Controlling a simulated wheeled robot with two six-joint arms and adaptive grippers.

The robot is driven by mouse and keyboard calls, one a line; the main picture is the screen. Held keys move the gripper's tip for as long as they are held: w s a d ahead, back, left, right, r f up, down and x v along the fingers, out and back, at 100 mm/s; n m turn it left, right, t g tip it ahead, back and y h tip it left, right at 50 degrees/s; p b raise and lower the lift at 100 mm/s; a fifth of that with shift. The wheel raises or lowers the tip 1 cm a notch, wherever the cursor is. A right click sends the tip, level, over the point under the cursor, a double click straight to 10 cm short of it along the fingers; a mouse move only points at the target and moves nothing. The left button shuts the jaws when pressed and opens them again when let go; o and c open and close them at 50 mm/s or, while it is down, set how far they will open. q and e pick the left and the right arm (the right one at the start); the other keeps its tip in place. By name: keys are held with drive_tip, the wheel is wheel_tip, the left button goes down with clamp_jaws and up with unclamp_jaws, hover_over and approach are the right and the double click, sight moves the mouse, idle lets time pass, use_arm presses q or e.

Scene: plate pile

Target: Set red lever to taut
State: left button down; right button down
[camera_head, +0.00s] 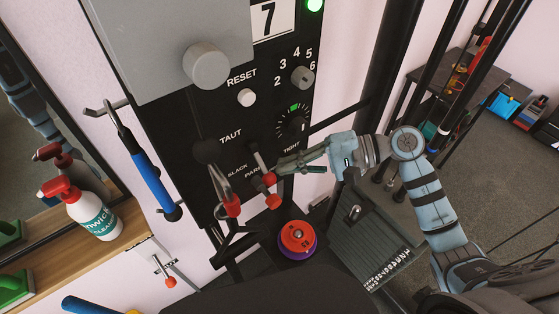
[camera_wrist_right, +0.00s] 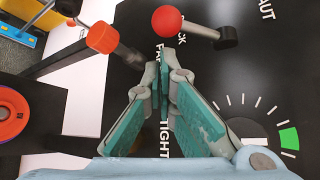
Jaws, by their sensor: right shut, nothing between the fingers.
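The red lever's ball (camera_head: 269,179) is on a short arm on the black panel, close to the SLACK and PARK lettering and below the TAUT word. In the right wrist view the red ball (camera_wrist_right: 167,20) hangs from a dark pivot (camera_wrist_right: 228,37) and points away from TAUT. My right gripper (camera_head: 281,170) is shut and empty just right of the ball. In the wrist view its fingertips (camera_wrist_right: 164,72) are apart from the ball and below it. My left gripper is not in view.
A red cap (camera_head: 273,201) on a rod is just below the ball. Another red-ended metal handle (camera_head: 232,205) is to the left. A red round button on a purple base (camera_head: 298,238) is below. A dial (camera_head: 292,122) with a green mark is above right.

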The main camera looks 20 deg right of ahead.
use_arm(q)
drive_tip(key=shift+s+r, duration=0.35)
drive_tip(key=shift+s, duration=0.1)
use_arm(e)
drive_tip(key=shift+x, duration=1.05)
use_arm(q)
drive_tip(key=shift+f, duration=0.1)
use_arm(e)
drive_tip(key=shift+s, duration=0.1)
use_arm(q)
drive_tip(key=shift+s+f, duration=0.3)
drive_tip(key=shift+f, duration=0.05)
use_arm(e)
drive_tip(key=shift+s, duration=0.2)
